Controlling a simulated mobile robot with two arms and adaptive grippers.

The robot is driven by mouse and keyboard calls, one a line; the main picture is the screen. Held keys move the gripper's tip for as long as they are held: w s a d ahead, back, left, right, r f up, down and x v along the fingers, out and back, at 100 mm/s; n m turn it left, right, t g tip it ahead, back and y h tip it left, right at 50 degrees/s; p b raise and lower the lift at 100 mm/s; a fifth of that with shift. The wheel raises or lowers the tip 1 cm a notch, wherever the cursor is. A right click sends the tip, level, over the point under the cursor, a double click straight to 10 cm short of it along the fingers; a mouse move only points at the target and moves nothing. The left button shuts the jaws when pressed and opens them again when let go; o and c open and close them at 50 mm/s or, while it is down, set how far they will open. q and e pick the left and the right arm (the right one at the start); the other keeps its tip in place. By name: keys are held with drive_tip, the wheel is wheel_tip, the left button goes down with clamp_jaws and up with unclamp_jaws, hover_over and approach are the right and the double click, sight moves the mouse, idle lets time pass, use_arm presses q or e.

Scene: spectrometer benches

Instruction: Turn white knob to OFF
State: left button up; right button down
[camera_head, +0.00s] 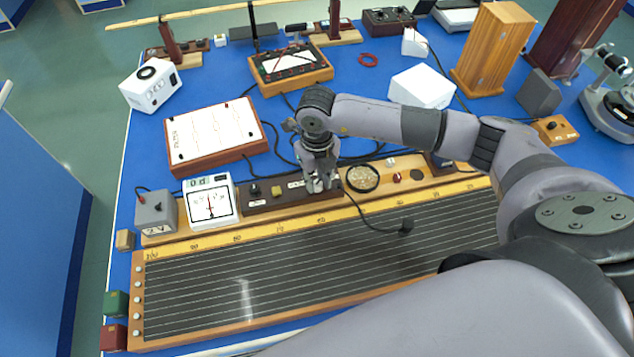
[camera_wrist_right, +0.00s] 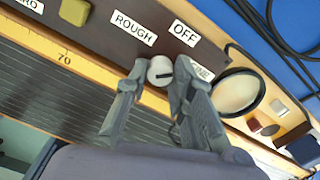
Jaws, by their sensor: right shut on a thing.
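The white knob (camera_wrist_right: 160,70) sits on the dark brown panel (camera_wrist_right: 105,30) in the right wrist view. Labels ROUGH (camera_wrist_right: 134,27), OFF (camera_wrist_right: 185,33) and the partly covered FINE (camera_wrist_right: 203,70) lie around it. A short dark mark shows on the knob's face; which label it points to is hard to tell. My right gripper (camera_wrist_right: 158,76) is shut on the knob, one finger on each side. In the head view my right gripper (camera_head: 319,184) points down onto the panel and mostly hides the knob. My left gripper is not in view.
A round magnifier-like ring (camera_head: 362,179) stands close to the right of the gripper. A yellow button (camera_head: 277,191) and a white meter (camera_head: 210,203) are to the left. The long striped wire board (camera_head: 300,262) lies in front. Black cables run behind the panel.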

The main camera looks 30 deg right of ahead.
drive_tip(key=n+b, duration=0.6)
drive_tip(key=b, duration=0.1)
drive_tip(key=shift+f, duration=0.2)
drive_tip(key=shift+n+b, duration=0.9)
drive_tip(key=shift+n, duration=0.1)
drive_tip(key=shift+r+n+b, duration=0.2)
drive_tip(key=shift+n+b, duration=0.35)
drive_tip(key=shift+n, duration=0.05)
drive_tip(key=c, duration=1.4)
unclamp_jaws()
drive_tip(key=shift+o, duration=0.2)
